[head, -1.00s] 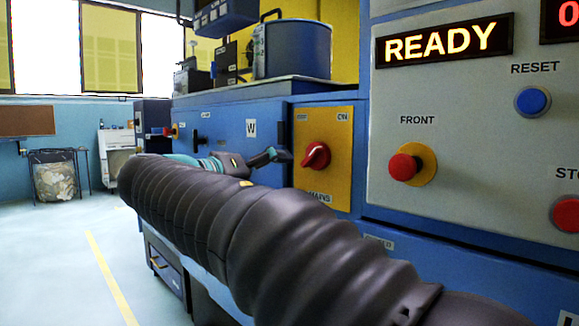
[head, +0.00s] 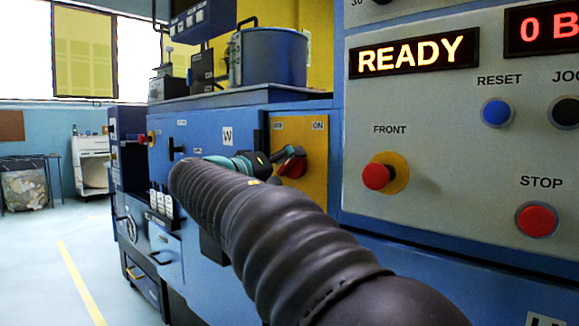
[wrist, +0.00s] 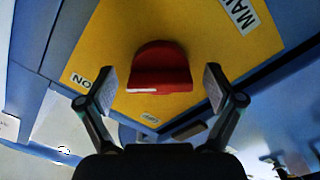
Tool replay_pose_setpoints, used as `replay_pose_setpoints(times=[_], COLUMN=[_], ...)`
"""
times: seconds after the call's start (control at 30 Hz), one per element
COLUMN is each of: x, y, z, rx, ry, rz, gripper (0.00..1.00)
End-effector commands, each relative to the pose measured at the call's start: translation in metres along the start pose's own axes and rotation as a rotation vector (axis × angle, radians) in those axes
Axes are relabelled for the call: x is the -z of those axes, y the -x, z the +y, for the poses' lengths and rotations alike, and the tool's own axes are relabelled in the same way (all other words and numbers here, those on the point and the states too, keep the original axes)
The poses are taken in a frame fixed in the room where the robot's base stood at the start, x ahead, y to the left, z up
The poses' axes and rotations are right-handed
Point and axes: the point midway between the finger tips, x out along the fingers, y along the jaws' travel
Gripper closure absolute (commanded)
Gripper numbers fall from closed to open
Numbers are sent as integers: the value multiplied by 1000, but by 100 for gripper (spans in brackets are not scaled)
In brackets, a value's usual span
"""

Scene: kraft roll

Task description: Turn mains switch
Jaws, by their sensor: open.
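The mains switch (head: 294,166) is a red rotary knob on a yellow plate (head: 316,150) with OFF and ON labels at its top corners. In the head view my gripper (head: 284,156) is at the knob's left side and overlaps it. In the wrist view the knob (wrist: 160,66) lies between the two open fingers of my gripper (wrist: 161,80), with a gap visible on each side. A white mark shows on the knob's lower edge. The ON label (wrist: 80,80) is at the left and part of the MAINS label (wrist: 240,14) at the upper right.
Right of the plate is a grey panel (head: 440,110) with a READY display (head: 415,53), a red FRONT button (head: 376,177), a blue RESET button (head: 497,112) and a red STOP button (head: 537,219). A blue pot (head: 272,57) stands on the cabinet. Floor at the left is open.

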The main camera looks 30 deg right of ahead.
Motion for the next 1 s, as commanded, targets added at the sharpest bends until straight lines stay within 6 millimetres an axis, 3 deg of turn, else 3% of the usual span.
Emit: replay_pose_setpoints(times=[0.13, 0.43, 0.47, 0.7, 1.0], x=[0, 0, 0, 0, 0], y=[-10, -12, -12, -12, -12], z=[1, 0, 0, 0, 1], rx=[0, 0, 0, 0, 0], ry=[-1, -1, -1, -1, 23], rz=[0, 0, 0, 0, 0], gripper=[8, 8, 11, 68, 68])
